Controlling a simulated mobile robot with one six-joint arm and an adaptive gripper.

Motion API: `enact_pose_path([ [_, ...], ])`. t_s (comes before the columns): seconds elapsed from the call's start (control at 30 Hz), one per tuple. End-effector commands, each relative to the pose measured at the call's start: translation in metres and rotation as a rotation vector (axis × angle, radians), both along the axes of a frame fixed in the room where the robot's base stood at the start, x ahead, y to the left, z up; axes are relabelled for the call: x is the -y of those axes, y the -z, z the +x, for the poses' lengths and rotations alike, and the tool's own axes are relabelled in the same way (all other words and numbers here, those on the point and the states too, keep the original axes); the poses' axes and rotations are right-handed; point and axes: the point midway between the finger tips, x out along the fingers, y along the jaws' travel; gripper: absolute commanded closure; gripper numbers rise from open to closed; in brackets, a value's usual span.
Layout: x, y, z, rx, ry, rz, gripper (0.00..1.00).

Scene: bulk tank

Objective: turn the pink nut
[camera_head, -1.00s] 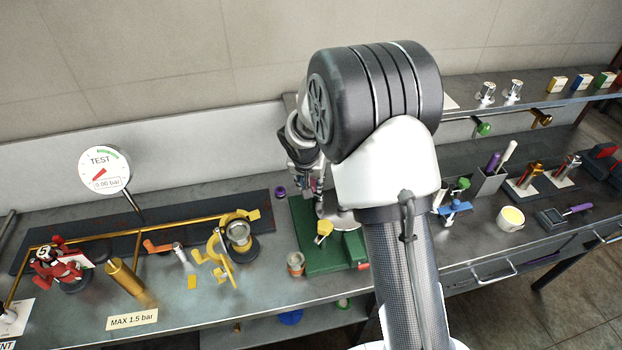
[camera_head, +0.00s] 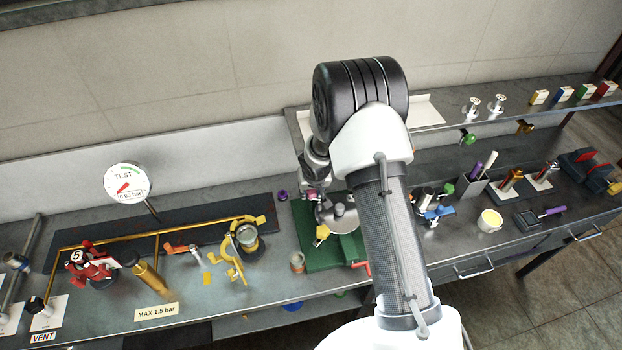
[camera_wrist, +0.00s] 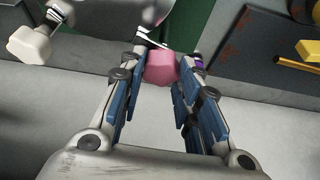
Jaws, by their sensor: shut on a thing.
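The pink nut (camera_wrist: 162,67) sits between the two fingertips of my gripper (camera_wrist: 160,72) in the wrist view. The blue-padded fingers are closed in on it from either side. It is beside a round metal body (camera_wrist: 110,6) over a green base plate (camera_wrist: 194,22). In the head view my gripper (camera_head: 312,190) is low at the back left of the green base plate (camera_head: 305,213).
A yellow handle (camera_head: 321,232) juts from the metal body (camera_head: 345,216). A purple cap (camera_head: 282,195) stands close left of my gripper. A glass jar (camera_head: 297,262) stands in front. Brass pipework (camera_head: 165,231) and a test gauge (camera_head: 127,183) are further left.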

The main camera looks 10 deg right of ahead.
Motion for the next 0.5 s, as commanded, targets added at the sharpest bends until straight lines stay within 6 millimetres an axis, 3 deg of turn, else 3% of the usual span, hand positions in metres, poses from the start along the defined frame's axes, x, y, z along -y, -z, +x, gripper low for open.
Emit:
enact_pose_path([
  [0.5, 0.0011, -0.0046, -0.0016, -0.005, -0.123, 0.0, 0.93],
])
